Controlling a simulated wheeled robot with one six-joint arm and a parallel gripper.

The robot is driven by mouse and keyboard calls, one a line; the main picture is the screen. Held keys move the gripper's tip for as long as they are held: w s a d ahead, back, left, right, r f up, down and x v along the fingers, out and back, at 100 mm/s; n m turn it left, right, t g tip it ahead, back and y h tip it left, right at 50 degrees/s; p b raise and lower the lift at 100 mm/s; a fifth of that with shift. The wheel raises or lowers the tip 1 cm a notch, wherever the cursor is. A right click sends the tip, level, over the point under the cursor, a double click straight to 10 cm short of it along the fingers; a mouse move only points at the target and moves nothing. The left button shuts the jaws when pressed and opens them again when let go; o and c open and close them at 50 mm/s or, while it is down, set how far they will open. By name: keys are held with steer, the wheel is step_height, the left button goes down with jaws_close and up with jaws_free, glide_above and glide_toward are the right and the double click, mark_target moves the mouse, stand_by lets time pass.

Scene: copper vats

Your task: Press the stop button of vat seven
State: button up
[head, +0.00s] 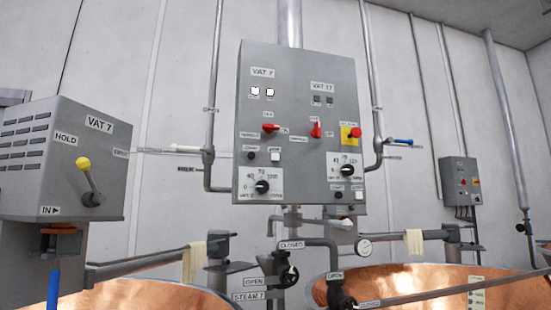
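A grey control panel (300,110) hangs on the wall in the middle of the head view. Its left column carries a "VAT 7" label (263,72), with two lit white lamps (262,92) below it. Lower in that column are a red switch (270,128), a dark round button (250,157), a white square button (275,157) and a black dial (262,187). The small labels over the two buttons are too blurred to read with certainty, so I cannot tell which is stop. My gripper is not in view.
The panel's right column, apparently "VAT 17", has a red switch (316,130), a red mushroom button on a yellow plate (353,132) and similar buttons. A grey VAT 7 box (68,155) with a yellow-knobbed lever stands left. Copper vats (130,297), pipes and valves lie below.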

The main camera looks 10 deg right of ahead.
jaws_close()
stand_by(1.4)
